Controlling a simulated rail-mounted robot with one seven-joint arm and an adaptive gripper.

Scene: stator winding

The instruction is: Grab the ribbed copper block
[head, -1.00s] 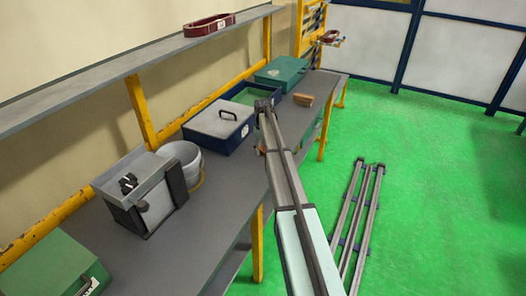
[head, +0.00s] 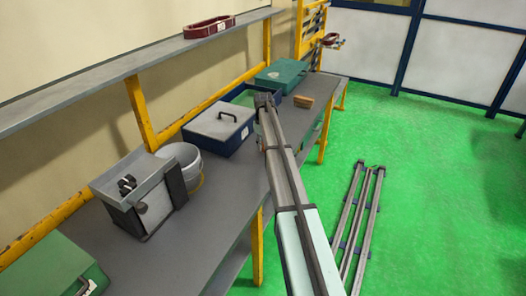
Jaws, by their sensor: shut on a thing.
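No ribbed copper block can be made out for certain. A small tan-brown block (head: 303,102) lies on the bench near its right edge, beyond my arm; it is too small to tell whether it is ribbed. My arm rises from the bottom of the head view to a dark joint above the bench. My gripper is hidden behind the arm, so its jaws and anything in them do not show.
A blue case (head: 241,137) with a grey lid and a teal case (head: 280,75) stand on the grey bench (head: 215,190). A white bucket (head: 189,166) and a grey bin (head: 145,195) stand nearer. A red oval coil (head: 209,27) lies on the shelf. Rails lie on the green floor.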

